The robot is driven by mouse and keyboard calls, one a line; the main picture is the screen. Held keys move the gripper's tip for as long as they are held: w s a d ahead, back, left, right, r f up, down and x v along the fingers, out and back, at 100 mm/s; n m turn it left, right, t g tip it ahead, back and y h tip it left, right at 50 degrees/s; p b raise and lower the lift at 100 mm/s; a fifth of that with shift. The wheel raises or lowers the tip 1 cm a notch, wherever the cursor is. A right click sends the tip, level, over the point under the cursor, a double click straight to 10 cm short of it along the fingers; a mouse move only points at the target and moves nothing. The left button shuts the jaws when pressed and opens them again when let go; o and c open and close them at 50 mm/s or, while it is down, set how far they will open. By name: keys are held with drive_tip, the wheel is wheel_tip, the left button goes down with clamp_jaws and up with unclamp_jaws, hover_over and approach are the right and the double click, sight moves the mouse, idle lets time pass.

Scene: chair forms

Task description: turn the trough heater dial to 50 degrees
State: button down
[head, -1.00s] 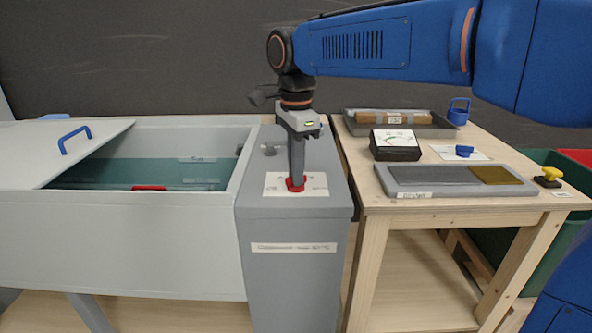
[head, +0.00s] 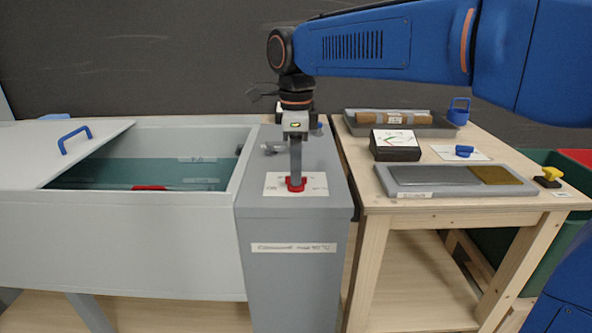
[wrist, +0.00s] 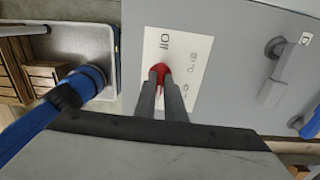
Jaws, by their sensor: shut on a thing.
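The red heater dial (head: 296,184) sits on a white label plate (head: 272,184) on top of the grey heater box (head: 293,222). My gripper (head: 296,178) points straight down and is shut on the dial. In the wrist view the red dial (wrist: 160,70) shows between my two grey fingertips (wrist: 161,85). The plate (wrist: 152,50) there carries the marking "Off" and smaller degree marks, partly hidden by the fingers. The dial's exact setting cannot be read. The trough (head: 110,225) with greenish liquid stands left of the box.
A wooden table (head: 460,205) at the right holds a grey tray (head: 410,188), a black gauge box (head: 395,152), a blue knob (head: 464,151) and a yellow-handled thing (head: 548,176). A grey valve handle (head: 270,149) is behind the dial. The trough lid (head: 60,145) is partly slid aside.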

drive_tip(key=c, duration=1.8)
unclamp_jaws()
drive_tip(key=shift+c, duration=0.2)
wheel_tip(320, 180, up, 17)
drive_tip(key=shift+r, duration=0.2)
